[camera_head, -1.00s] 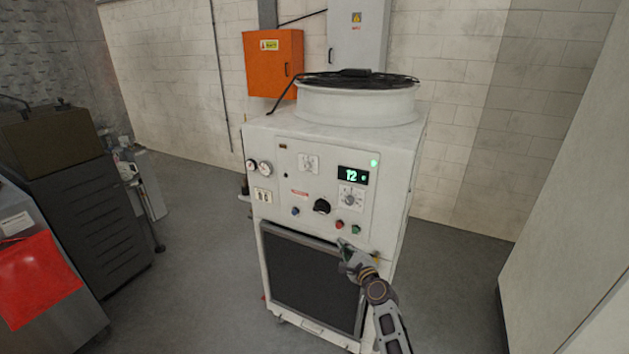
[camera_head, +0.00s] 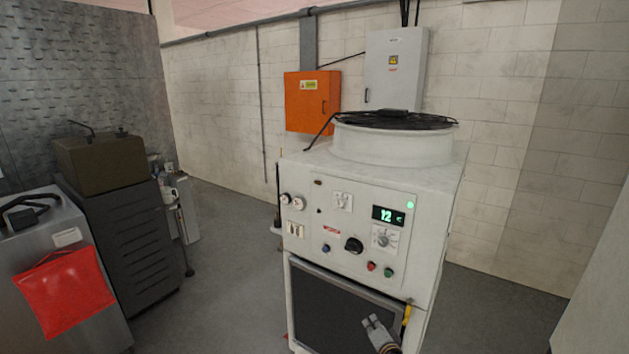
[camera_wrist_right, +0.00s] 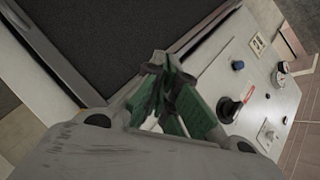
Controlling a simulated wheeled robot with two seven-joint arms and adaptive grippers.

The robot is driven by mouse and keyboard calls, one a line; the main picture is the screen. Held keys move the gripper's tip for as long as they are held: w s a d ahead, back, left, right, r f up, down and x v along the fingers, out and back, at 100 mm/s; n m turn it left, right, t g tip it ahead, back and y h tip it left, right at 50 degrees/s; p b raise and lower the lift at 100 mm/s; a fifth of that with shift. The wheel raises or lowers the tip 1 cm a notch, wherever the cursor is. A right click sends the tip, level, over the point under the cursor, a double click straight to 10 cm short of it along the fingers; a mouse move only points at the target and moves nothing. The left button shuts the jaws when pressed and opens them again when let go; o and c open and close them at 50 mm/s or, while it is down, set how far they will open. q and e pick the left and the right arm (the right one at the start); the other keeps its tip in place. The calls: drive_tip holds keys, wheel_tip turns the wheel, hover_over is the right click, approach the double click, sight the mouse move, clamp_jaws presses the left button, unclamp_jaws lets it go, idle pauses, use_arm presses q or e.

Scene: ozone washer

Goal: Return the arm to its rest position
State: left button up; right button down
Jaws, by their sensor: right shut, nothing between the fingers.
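My right gripper (camera_head: 372,322) shows at the bottom of the head view, in front of the lower right part of the white machine (camera_head: 452,215). Its fingers are shut and hold nothing. The right wrist view shows the green-padded fingers (camera_wrist_right: 172,85) closed together, with the machine's dark grille (camera_wrist_right: 95,40) and control panel (camera_wrist_right: 240,75) beyond. I cannot tell from these views whether the gripper touches the machine. Most of the right arm is below the frame. My left gripper is not in view.
The machine's panel has a lit display (camera_head: 388,215), a black knob (camera_head: 354,245), and red (camera_head: 371,266) and green (camera_head: 389,272) buttons. Grey floor (camera_head: 225,270) is clear between.

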drive_tip(key=s+f+n+g, duration=0.25)
drive_tip(key=s+f, duration=0.45)
drive_tip(key=f, duration=0.4)
drive_tip(key=s+a+f+n+g, duration=0.15)
drive_tip(key=s+f+n, duration=0.25)
drive_tip(key=s+f, duration=0.5)
drive_tip(key=s+f+n+g, duration=0.35)
drive_tip(key=s+f, duration=0.25)
drive_tip(key=f, duration=0.6)
drive_tip(key=s+d+f+n+g, duration=0.1)
drive_tip(key=s+f, duration=0.4)
drive_tip(key=s, duration=0.8)
drive_tip(key=s+d+f+n+g+h, duration=0.1)
drive_tip(key=s+d+f, duration=0.3)
drive_tip(key=s, duration=1)
drive_tip(key=s+d+f+n+g+h, duration=0.1)
drive_tip(key=s+d+f+g, duration=0.2)
drive_tip(key=s, duration=1.1)
wheel_tip(320, 180, down, 3)
drive_tip(key=shift+d+r+g, duration=0.15)
drive_tip(key=shift+d+g, duration=0.15)
drive_tip(key=shift+g, duration=0.05)
drive_tip(key=shift+s, duration=0.1)
